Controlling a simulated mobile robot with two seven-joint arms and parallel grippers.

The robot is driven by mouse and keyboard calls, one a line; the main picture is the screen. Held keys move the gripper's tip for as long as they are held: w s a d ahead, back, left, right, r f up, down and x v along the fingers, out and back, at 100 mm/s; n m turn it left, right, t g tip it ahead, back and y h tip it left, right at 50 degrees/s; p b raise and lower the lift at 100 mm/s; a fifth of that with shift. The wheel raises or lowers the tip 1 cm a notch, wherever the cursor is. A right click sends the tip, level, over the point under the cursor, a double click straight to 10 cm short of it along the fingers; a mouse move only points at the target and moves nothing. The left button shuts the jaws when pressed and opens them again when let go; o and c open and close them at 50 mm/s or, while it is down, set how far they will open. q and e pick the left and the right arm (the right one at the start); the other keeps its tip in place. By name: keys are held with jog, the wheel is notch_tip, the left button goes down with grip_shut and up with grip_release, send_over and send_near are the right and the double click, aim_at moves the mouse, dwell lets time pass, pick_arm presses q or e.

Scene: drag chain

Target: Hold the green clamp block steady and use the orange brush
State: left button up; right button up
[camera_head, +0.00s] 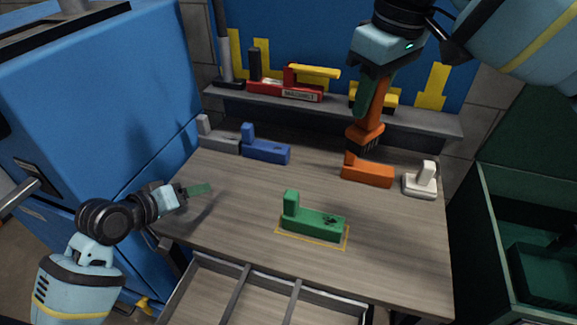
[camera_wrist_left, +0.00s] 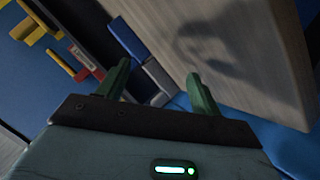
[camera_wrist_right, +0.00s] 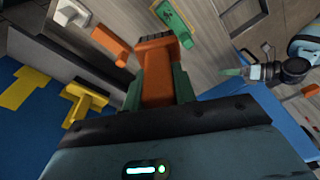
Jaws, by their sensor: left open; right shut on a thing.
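The green clamp block (camera_head: 316,222) sits inside a yellow outline on the middle front of the wooden table, with a dark patch on its top. It also shows in the right wrist view (camera_wrist_right: 174,20). The orange brush (camera_head: 369,133) is held upright, dark bristles down, above the back right of the table. My right gripper (camera_head: 366,108) is shut on the brush, which also shows between its fingers in the right wrist view (camera_wrist_right: 157,78). My left gripper (camera_head: 199,190) is open and empty over the table's left side, apart from the green block.
A grey block (camera_head: 220,143), a blue block (camera_head: 266,151), an orange block (camera_head: 368,174) and a white piece (camera_head: 421,181) stand along the table's back. A shelf behind bears a red tool (camera_head: 300,92). An open drawer (camera_head: 262,298) is below the front edge. The left-middle tabletop is clear.

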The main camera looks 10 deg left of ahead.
pick_arm(q)
jog(key=w+d+r+m+g+h, duration=0.1)
jog(key=w+d+m, duration=0.2)
jog(key=d, duration=0.2)
jog(key=w+d+r+m+g+h, duration=0.2)
jog(key=d+m, duration=0.1)
jog(key=d, duration=0.3)
notch_tip(320, 180, up, 7)
jog(key=m+g+y, duration=0.6)
jog(key=m+g, duration=0.1)
jog(key=m, duration=0.9)
send_over(289, 207)
jog(key=w, duration=0.3)
jog(key=shift+d, duration=0.1)
jog(key=shift+s+a+r+m+g+y, duration=0.15)
jog(key=shift+s+a+m+g+y, duration=0.1)
jog(key=shift+s+m+g+y, duration=0.4)
jog(key=shift+m, duration=0.35)
notch_tip(289, 207, down, 12)
jog(key=shift+f, duration=0.1)
